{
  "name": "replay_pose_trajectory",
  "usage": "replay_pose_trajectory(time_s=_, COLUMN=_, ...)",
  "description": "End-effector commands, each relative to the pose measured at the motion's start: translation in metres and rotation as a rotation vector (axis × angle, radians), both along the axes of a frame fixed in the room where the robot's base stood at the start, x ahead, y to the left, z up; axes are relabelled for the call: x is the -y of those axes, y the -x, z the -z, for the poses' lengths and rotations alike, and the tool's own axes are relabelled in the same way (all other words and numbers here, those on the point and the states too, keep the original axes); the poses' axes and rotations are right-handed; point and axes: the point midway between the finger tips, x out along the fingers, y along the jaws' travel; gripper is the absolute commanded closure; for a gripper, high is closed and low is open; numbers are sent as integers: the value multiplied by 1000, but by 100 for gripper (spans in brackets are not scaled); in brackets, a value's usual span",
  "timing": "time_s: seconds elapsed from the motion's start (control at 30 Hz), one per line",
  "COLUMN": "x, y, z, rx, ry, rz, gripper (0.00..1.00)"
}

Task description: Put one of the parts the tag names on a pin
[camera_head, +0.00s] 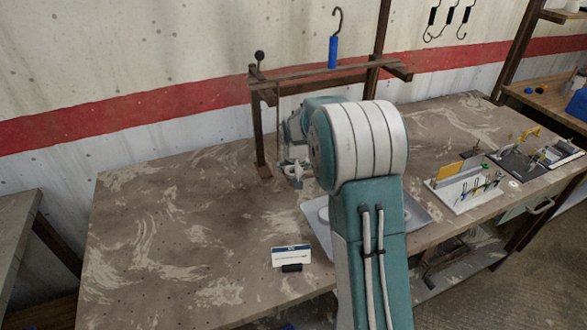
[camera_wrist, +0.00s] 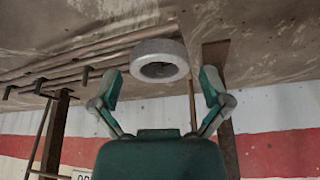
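The wooden rack rail (camera_head: 318,73) stands on the table at the back, on posts. A black-knobbed pin (camera_head: 259,58) rises at its left end. A blue-sleeved hook (camera_head: 333,50) shows above its middle. My gripper (camera_head: 291,170) is low in front of the rack, partly hidden by my arm. In the wrist view my gripper (camera_wrist: 160,88) has its fingers spread. A grey ring (camera_wrist: 160,60) appears between the fingertips with a gap on both sides; its support is unclear. The tag (camera_head: 291,256) stands at the table's front; its text is too small to read.
A grey tray (camera_head: 420,216) sits behind my arm, mostly hidden, with a pale round thing (camera_head: 323,214) inside. A white fixture with a yellow plate (camera_head: 465,185) and a dark board (camera_head: 518,163) are at right. The left side of the table (camera_head: 160,230) is clear.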

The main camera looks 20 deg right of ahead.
Motion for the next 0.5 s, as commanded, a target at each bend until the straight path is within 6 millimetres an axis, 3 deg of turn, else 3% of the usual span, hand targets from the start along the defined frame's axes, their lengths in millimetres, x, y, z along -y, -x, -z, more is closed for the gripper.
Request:
replay_pose_trajectory(time_s=0.33, x=0, y=1, z=-2, rx=1, ry=0, rz=0, gripper=0)
replay_pose_trajectory(time_s=0.5, x=-2, y=8, z=-23, rx=4, ry=1, rz=0, gripper=0)
